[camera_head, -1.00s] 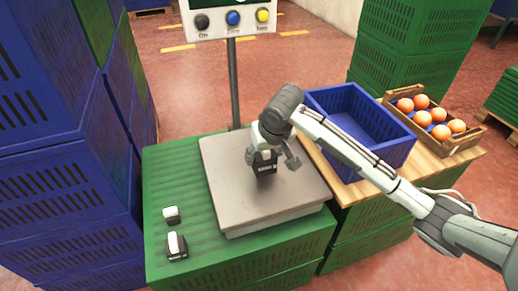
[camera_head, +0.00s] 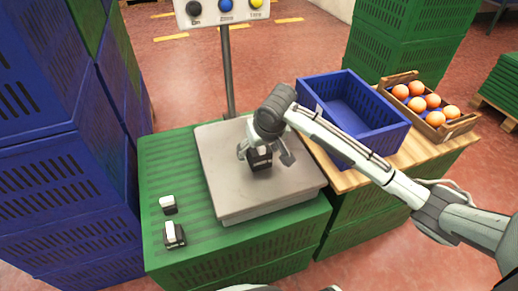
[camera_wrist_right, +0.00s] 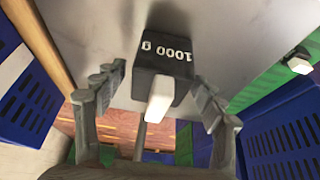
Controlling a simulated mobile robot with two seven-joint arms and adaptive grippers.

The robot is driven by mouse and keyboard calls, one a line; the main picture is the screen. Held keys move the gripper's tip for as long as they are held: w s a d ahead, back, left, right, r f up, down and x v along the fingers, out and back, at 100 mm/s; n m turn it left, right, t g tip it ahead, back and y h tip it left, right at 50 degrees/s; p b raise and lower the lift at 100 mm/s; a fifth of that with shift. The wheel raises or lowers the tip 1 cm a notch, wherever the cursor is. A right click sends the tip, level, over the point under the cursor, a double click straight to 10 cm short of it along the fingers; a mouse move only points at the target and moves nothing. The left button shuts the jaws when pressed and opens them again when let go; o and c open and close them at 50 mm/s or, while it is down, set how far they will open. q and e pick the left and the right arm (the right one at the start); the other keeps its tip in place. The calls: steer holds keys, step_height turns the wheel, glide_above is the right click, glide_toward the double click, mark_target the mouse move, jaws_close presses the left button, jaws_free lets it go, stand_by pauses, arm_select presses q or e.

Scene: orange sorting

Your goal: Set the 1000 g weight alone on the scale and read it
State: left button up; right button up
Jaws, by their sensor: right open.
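The black 1000 g weight (camera_head: 260,160) with a white top stands on the grey plate of the scale (camera_head: 240,200). In the right wrist view the weight (camera_wrist_right: 163,62) shows its "1000 g" label, upside down in the picture. My right gripper (camera_head: 265,156) is open around it, one finger on either side with gaps between. The scale's panel (camera_head: 222,12) is cut off at the top of the head view; its buttons show, but no reading is visible. My left gripper is not in view.
Two smaller black-and-white weights (camera_head: 168,204) (camera_head: 174,235) stand on the green crate (camera_head: 160,165) left of the scale. A blue crate (camera_head: 350,110) and a wooden box of oranges (camera_head: 440,130) are on the right. Stacked blue crates (camera_head: 60,180) rise at left.

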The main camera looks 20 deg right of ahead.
steer(key=v, duration=1.2)
